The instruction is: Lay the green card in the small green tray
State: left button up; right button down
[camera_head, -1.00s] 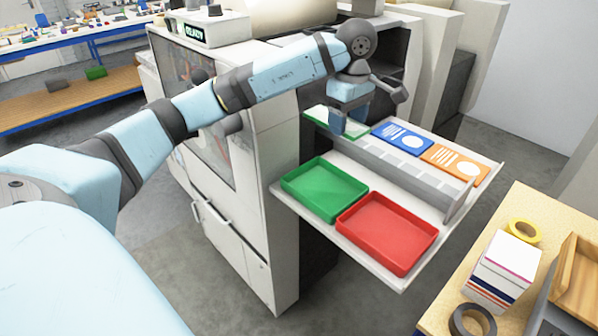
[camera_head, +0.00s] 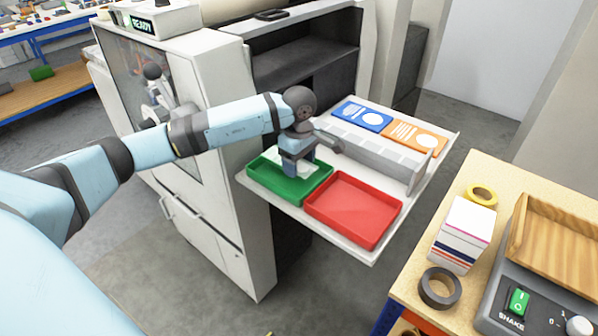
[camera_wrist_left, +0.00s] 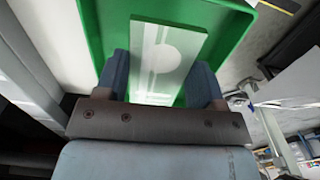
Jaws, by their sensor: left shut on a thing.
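My left gripper (camera_head: 298,172) is over the small green tray (camera_head: 262,180) on the pulled-out white shelf. It is shut on the green card, which looks pale with a washed-out circle and stripe in the left wrist view (camera_wrist_left: 170,48). There the card shows between the two fingers (camera_wrist_left: 163,75), with the green tray (camera_wrist_left: 113,22) around and below it. In the head view the gripper mostly hides the card. I cannot tell whether the card touches the tray floor. My right gripper is not in view.
A red tray (camera_head: 352,208) sits right beside the green one. Behind a grey divider (camera_head: 372,150) lie a blue card (camera_head: 362,116) and an orange card (camera_head: 415,138). The machine cabinet (camera_head: 215,190) stands to the left. A wooden table (camera_head: 405,290) with tape rolls is at the right.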

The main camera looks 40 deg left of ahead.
aim_at(299, 166)
pick_arm(q)
notch_tip(299, 166, down, 4)
jog(key=shift+r, duration=0.15)
jog(key=shift+f, duration=0.2)
jog(key=o, duration=0.9)
jog(key=shift+r, duration=0.2)
notch_tip(299, 166, up, 12)
jog(key=shift+b, duration=0.5)
